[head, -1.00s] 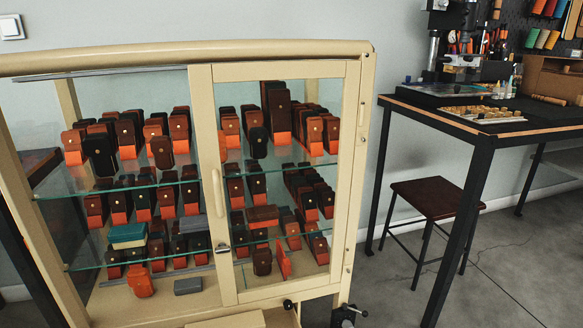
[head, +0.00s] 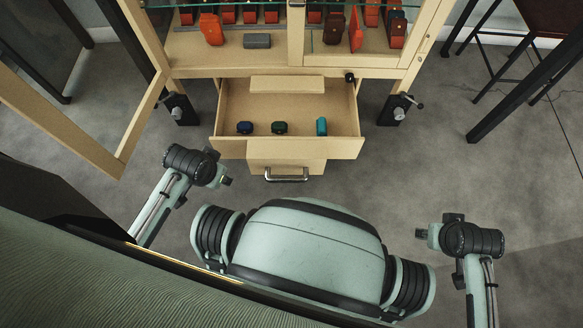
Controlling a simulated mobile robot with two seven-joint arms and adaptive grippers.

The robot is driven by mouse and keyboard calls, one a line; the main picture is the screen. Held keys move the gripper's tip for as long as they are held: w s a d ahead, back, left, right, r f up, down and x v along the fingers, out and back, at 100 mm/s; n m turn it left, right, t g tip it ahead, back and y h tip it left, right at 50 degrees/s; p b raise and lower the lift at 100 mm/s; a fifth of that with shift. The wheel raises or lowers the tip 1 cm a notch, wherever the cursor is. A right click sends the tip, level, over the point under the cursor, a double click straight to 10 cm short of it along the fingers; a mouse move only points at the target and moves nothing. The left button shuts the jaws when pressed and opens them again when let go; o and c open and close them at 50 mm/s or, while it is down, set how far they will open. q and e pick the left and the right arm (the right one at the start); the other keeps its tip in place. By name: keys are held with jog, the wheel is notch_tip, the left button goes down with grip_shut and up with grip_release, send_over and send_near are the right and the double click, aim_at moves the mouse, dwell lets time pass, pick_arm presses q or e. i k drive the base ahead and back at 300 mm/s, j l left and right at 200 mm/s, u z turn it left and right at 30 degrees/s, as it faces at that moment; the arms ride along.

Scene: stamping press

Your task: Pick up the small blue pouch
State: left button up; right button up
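In the head view, a small dark blue pouch (head: 245,128) lies in the left part of the open cabinet drawer (head: 345,137). A dark green pouch (head: 279,128) lies to its right, and an upright-looking teal pouch (head: 321,127) lies further right. My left gripper (head: 227,181) is outside the drawer, below and left of its front, apart from the pouches. My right gripper (head: 421,233) is far to the lower right, over the floor. Both grippers look small and foreshortened; their fingers are not clear, and nothing shows in them.
The cabinet's left glass door (head: 70,120) stands swung open to the left. Above the drawer, the bottom shelf holds orange and brown cases and a grey block (head: 257,41). The drawer front has a metal handle (head: 287,176). A stool (head: 525,18) and dark table legs stand at right.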

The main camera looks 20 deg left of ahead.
aim_at(245, 128)
jog(key=u, duration=0.8)
